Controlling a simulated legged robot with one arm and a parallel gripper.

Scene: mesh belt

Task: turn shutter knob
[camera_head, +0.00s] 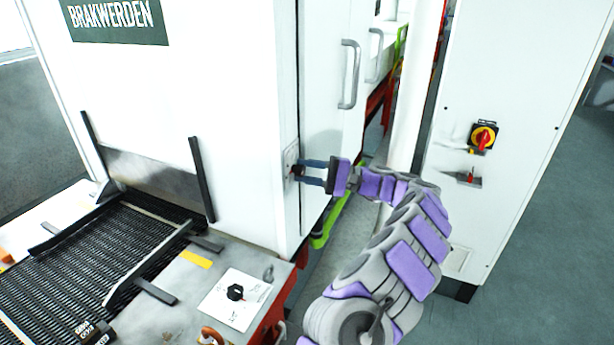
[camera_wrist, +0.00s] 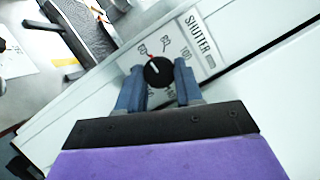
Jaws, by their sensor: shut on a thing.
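The shutter knob (camera_wrist: 158,71) is a round black knob with a red and white pointer mark, on a white plate (camera_wrist: 198,37) printed SHUTTER with a scale of numbers. In the wrist view the plate looks tilted, and the pointer faces toward the upper left, by the scale. My gripper (camera_wrist: 159,80) has its two blue fingers on either side of the knob, shut on it. In the head view my gripper (camera_head: 299,171) reaches from the right to the side of the white machine housing, and the knob (camera_head: 298,170) shows dark between the fingertips.
The white machine (camera_head: 200,90) has door handles (camera_head: 348,75) above my gripper. A black mesh belt (camera_head: 80,255) and a panel with another black knob (camera_head: 235,292) lie at lower left. A white cabinet (camera_head: 500,60) with a red and yellow switch (camera_head: 483,137) stands right of my arm.

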